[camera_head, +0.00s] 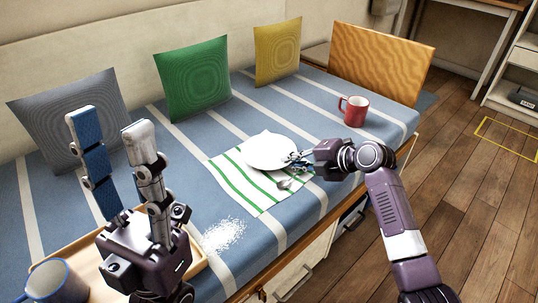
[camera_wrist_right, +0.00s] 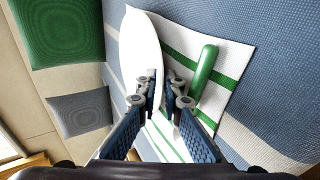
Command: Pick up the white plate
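The white plate (camera_head: 268,152) lies on a white cloth with green stripes (camera_head: 238,181) on the striped bench. It also shows in the right wrist view (camera_wrist_right: 137,45), seen at a slant. My right gripper (camera_head: 296,160) is at the plate's right edge. In the right wrist view its fingers (camera_wrist_right: 164,77) are close together, with the plate's rim between them, and they look shut on it. The fingers hide part of the rim. My left gripper (camera_head: 109,122) is open and empty, pointing up over the bench's near left part.
A spoon (camera_head: 284,184) lies on the cloth beside the plate. A red mug (camera_head: 354,111) stands behind and right. A wooden tray (camera_head: 75,258), a blue-rimmed mug (camera_head: 52,282) and spilled white grains (camera_head: 222,236) are at the near left. Green (camera_head: 193,78) and yellow (camera_head: 278,52) cushions line the back.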

